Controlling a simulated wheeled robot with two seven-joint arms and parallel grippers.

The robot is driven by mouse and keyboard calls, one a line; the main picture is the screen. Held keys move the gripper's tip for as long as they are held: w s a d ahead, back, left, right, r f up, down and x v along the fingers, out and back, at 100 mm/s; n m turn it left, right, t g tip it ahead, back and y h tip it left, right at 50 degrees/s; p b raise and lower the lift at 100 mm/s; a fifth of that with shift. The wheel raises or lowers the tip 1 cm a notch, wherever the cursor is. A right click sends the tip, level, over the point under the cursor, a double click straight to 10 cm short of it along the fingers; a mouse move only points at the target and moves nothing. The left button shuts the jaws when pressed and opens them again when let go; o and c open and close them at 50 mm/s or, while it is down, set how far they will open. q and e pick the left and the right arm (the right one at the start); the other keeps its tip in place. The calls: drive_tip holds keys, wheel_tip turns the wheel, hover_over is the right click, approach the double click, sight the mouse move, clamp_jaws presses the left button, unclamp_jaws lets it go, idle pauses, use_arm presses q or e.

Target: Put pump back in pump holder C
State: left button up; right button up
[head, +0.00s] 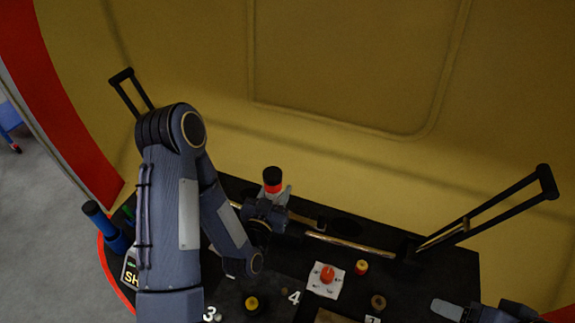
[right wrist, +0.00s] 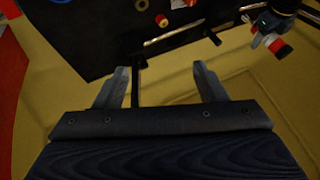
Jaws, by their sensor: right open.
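A short cylinder with a black top and a red band (head: 272,180), which I take to be the pump, stands above the dark console. My left gripper (head: 277,194) is at its lower part, with its fingers apparently closed around it. In the right wrist view the cylinder (right wrist: 274,43) shows red, white and dark bands at the left gripper's tip. My right gripper (right wrist: 161,83) is open and empty, with a black lever bar beyond and between its fingers. I cannot make out a holder marked C; my left arm hides part of the console.
The dark console (head: 340,224) carries a brass rail (head: 350,245), a red knob on a white plate (head: 327,274) and a small yellow-red knob (head: 361,267). A long black lever (head: 500,205) rises at right, another (head: 130,92) at left. A yellow wall (head: 350,65) stands behind.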

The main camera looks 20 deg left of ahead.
drive_tip(key=shift+c, duration=1)
drive_tip(key=shift+w+r, duration=0.2)
drive_tip(key=shift+r, duration=0.1)
drive_tip(key=shift+c, duration=0.7)
drive_tip(key=w+a+r+n+g, duration=0.3)
drive_tip(key=w+a+r+n, duration=0.5)
drive_tip(key=w+r, duration=0.55)
drive_tip(key=w+a+n+g+h, duration=0.1)
drive_tip(key=w+a, duration=0.2)
drive_tip(key=a, duration=0.3)
drive_tip(key=w+a+n, duration=0.1)
drive_tip(key=w+a, duration=0.2)
drive_tip(key=a, duration=0.2)
drive_tip(key=a+n+h, duration=0.1)
drive_tip(key=a+n, duration=0.1)
drive_tip(key=a, duration=0.9)
use_arm(q)
drive_tip(key=s+d+r+m+g+h, duration=0.1)
drive_tip(key=d+r+m+h, duration=0.2)
drive_tip(key=d+r, duration=0.6)
drive_tip(key=d+h, duration=0.1)
drive_tip(key=h, duration=0.1)
drive_tip(key=shift+s+d+r+m+h, duration=0.15)
drive_tip(key=shift+s+r+m+h, duration=0.15)
drive_tip(key=shift+s, duration=0.1)
use_arm(e)
drive_tip(key=x, duration=1.1)
drive_tip(key=shift+w+d+f, duration=0.25)
drive_tip(key=shift+d+f, duration=0.1)
